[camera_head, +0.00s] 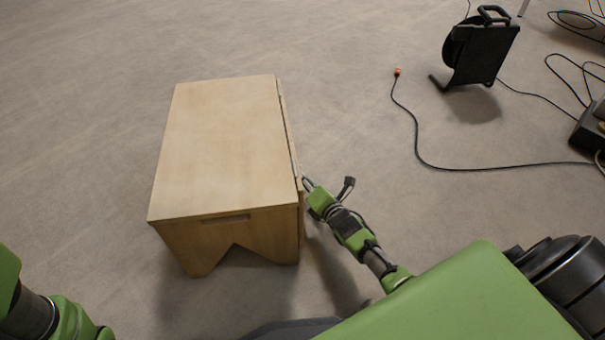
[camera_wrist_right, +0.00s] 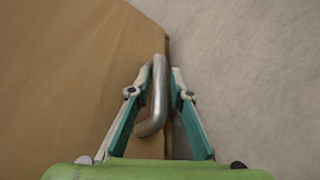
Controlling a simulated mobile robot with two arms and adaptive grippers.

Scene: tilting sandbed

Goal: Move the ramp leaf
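A pale wooden box (camera_head: 222,150) with a flat top stands on the floor. A thin panel that looks like the ramp leaf (camera_head: 287,125) lies along its right side, seen almost edge-on. A bent metal handle (camera_wrist_right: 157,100) sits near the wood's edge in the right wrist view. My right gripper (camera_head: 306,184) is at the panel's near right end. In the wrist view, the right gripper (camera_wrist_right: 163,78) has its fingertips close in on both sides of the handle, seemingly shut on it. My left gripper is out of view; only parts of my left arm show at lower left.
A black cable reel (camera_head: 478,52) stands at the upper right. Its cable (camera_head: 440,165) loops over the floor right of the box. A dark case (camera_head: 592,130) is at the right edge. The floor left of and beyond the box is clear.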

